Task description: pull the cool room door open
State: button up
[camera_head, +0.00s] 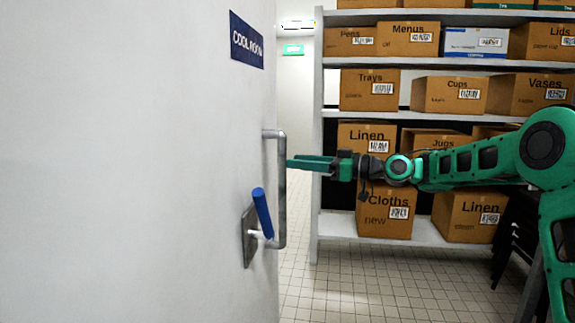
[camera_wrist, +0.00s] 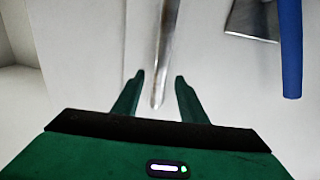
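The cool room door (camera_head: 130,170) is the broad white panel on the left of the head view. Its grey metal pull handle (camera_head: 282,210) is an upright bar near the door's right edge. A blue lever (camera_head: 262,212) on a metal plate (camera_head: 249,238) sits beside the handle's lower part and leans slightly. My gripper (camera_head: 290,162) points left at the handle's upper part, fingertips at or very near the bar. In the wrist view, my gripper (camera_wrist: 159,76) is open, with the bar (camera_wrist: 166,40) showing between its fingers. The blue lever (camera_wrist: 290,50) is at upper right.
A blue "COOL ROOM" sign (camera_head: 246,41) is on the door. A shelving rack (camera_head: 318,130) with several cardboard boxes stands behind my arm. Dark stacked items (camera_head: 515,235) stand at lower right. The tiled floor (camera_head: 350,285) in front of the rack is clear.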

jog(key=v, duration=0.5)
jog(key=s+d+f+m+t+h, duration=0.1)
jog(key=s+d+f+m+h, duration=0.3)
jog(key=d+f+h, duration=0.5)
jog(key=s+d+f+m+g+h, duration=0.1)
jog(key=s+d+f+m+h, duration=0.25)
jog(key=s+d, duration=0.35)
jog(key=s+d+f+m+h, duration=0.25)
jog(key=s+d+f, duration=0.25)
jog(key=d, duration=0.4)
jog(key=s+d+f+m+g, duration=0.2)
jog(key=s+d+m, duration=0.1)
jog(key=s, duration=0.7)
jog(key=s+d+f+m+g+h, duration=0.1)
jog(key=s+d+f+m+g, duration=0.1)
jog(key=s, duration=0.9)
jog(key=s+d+f+m+g+h, duration=0.1)
jog(key=s+d+f+m, duration=0.2)
jog(key=s, duration=0.8)
jog(key=d+m, duration=0.2)
jog(key=d, duration=0.2)
jog(key=shift+d+f+m+g, duration=0.25)
jog(key=shift+f+m+g, duration=0.1)
jog(key=shift+m+g, duration=0.05)
